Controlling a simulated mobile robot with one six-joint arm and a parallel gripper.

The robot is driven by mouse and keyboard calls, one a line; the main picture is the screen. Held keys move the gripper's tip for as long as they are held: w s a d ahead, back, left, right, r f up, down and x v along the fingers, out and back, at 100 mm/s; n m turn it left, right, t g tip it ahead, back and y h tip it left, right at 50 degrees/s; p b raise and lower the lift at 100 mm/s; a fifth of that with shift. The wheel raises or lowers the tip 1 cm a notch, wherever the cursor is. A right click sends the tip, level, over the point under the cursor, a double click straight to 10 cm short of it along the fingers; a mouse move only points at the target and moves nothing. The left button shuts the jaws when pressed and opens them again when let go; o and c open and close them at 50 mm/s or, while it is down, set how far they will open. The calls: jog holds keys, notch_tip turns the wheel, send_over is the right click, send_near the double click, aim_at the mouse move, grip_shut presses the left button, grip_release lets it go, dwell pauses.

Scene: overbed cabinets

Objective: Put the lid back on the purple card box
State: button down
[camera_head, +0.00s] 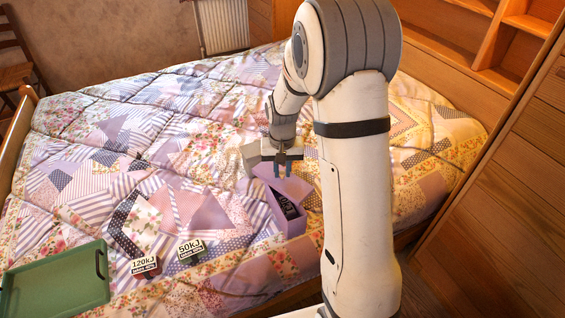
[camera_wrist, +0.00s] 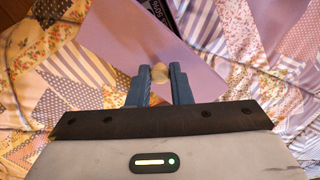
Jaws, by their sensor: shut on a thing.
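The purple card box (camera_head: 292,226) stands on the bed, with a dark labelled card (camera_head: 286,205) showing in its open near part. The purple lid (camera_head: 296,187) is over the box's far part, turned at an angle to it. My gripper (camera_head: 283,172) is above the lid. In the wrist view, my gripper (camera_wrist: 159,78) is shut on the lid's pale round knob (camera_wrist: 159,72). The lid (camera_wrist: 120,32) fills the upper middle there, and a dark labelled card (camera_wrist: 160,10) shows past its far edge. I cannot tell whether the lid touches the box.
A 120kJ block (camera_head: 145,267) and a 50kJ block (camera_head: 191,250) lie on the quilt left of the box. A green tray (camera_head: 50,285) is at the lower left. My arm covers the area right of the box. Wooden shelves (camera_head: 500,50) stand at the right.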

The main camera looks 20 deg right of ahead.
aim_at(285, 186)
jog(key=s+r+m+p, duration=0.1)
jog(key=r+m+p, duration=0.1)
jog(key=p, duration=0.1)
jog(key=shift+s+r+m, duration=0.35)
jog(key=shift+s+m, duration=0.05)
jog(key=shift+s+r+m+p, duration=0.2)
jog(key=shift+s+m+p, duration=0.3)
jog(key=shift+m+p, duration=0.3)
jog(key=shift+s, duration=0.1)
jog(key=shift+f+b, duration=2.4)
jog(key=shift+f, duration=0.95)
jog(key=shift+f, duration=0.1)
jog(key=c, duration=1.2)
grip_release()
jog(key=shift+c, duration=0.2)
jog(key=shift+o, duration=0.5)
